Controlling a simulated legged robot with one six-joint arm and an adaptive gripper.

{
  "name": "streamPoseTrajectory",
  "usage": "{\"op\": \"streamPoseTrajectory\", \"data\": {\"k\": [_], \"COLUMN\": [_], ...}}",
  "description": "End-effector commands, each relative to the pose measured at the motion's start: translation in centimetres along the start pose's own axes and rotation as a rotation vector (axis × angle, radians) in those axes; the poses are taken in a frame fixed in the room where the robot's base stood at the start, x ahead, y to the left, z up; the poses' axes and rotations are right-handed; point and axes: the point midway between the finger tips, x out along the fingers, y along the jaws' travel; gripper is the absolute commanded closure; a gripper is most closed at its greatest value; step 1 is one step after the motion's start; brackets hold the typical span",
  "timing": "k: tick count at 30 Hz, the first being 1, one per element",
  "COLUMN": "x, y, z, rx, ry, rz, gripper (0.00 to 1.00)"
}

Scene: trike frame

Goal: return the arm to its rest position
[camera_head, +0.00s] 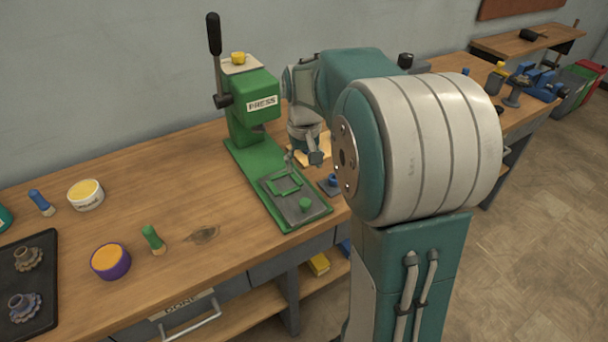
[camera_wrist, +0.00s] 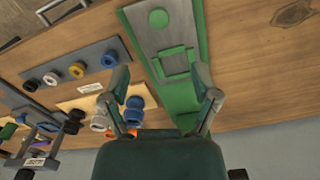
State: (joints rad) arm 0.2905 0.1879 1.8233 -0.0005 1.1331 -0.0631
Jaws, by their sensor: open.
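My arm reaches out across the workbench, its large grey and teal joint filling the right middle of the head view. My gripper (camera_head: 302,159) points down beside the green press (camera_head: 250,112), over the area at the right edge of its base. In the wrist view my gripper (camera_wrist: 168,84) has its two fingers spread apart with nothing between them. The green press base with its square frame (camera_wrist: 176,62) lies below the fingers. Part of the gripper is hidden behind my arm in the head view.
The press lever (camera_head: 214,35) stands upright. A yellow-topped tub (camera_head: 86,195), a purple-rimmed tub (camera_head: 110,262), brushes and a dark tray (camera_head: 40,240) sit on the left of the bench (camera_head: 180,165). In the wrist view, a grey rack (camera_wrist: 72,72) and a blue part (camera_wrist: 134,108) are close by.

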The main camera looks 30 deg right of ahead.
Motion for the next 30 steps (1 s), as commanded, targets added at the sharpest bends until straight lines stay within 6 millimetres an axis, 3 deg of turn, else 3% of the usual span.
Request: {"op": "streamPoseTrajectory", "data": {"k": [17,20,30], "x": [-0.5,-1.7,-6.0], "y": [-0.2,-1.1,-5.2], "z": [0.3,1.6,10.1], "rx": [-0.004,-0.019,-0.106], "ry": [0.008,0.041,0.229], "rz": [0.000,0.002,-0.004], "gripper": [0.22,0.22,0.22]}}
